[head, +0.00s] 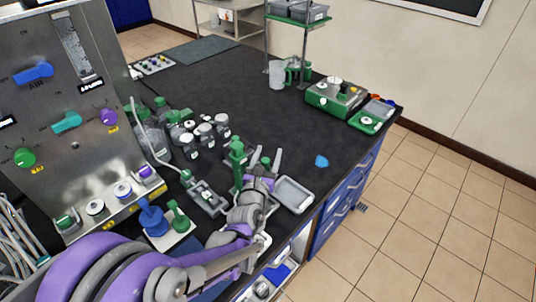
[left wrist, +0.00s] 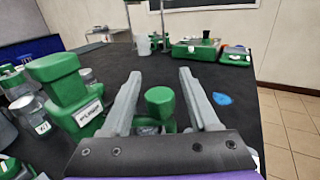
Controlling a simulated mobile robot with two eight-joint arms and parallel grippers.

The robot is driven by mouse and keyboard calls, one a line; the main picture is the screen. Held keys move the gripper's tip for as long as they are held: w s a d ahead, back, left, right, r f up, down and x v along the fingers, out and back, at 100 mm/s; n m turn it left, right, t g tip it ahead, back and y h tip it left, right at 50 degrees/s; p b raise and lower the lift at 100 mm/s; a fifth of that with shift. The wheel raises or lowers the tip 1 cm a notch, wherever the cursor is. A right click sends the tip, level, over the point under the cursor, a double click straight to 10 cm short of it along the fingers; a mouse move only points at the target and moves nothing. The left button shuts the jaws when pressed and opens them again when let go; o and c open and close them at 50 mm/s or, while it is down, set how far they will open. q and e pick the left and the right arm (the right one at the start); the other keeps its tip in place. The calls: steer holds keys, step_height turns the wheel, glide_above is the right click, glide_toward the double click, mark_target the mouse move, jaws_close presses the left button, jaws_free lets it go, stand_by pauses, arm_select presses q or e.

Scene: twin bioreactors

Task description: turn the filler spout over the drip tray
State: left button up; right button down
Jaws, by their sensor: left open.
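The filler is a green block-topped post (head: 237,152) with a white label, standing on the bench; it shows large at the left of the left wrist view (left wrist: 62,82). A smaller green knob (left wrist: 160,102), which seems to be part of the spout, sits between my open left fingers (left wrist: 157,80), apart from both. In the head view my left gripper (head: 264,157) is just right of the green post. The drip tray seems to be the shallow grey tray (head: 294,195) right of my gripper. The spout's lower part is hidden by my gripper. My right gripper is not in view.
Several grey-and-green bottles (head: 205,132) stand left of the post. A steel control panel (head: 65,95) rises at far left. A blue piece (head: 321,161) lies beyond the tray. A green device (head: 335,97) stands at the back right. The bench middle is clear.

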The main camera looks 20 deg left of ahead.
arm_select(q)
steer(key=s+d, duration=0.2)
steer(key=s, duration=0.8)
steer(key=shift+s, duration=0.3)
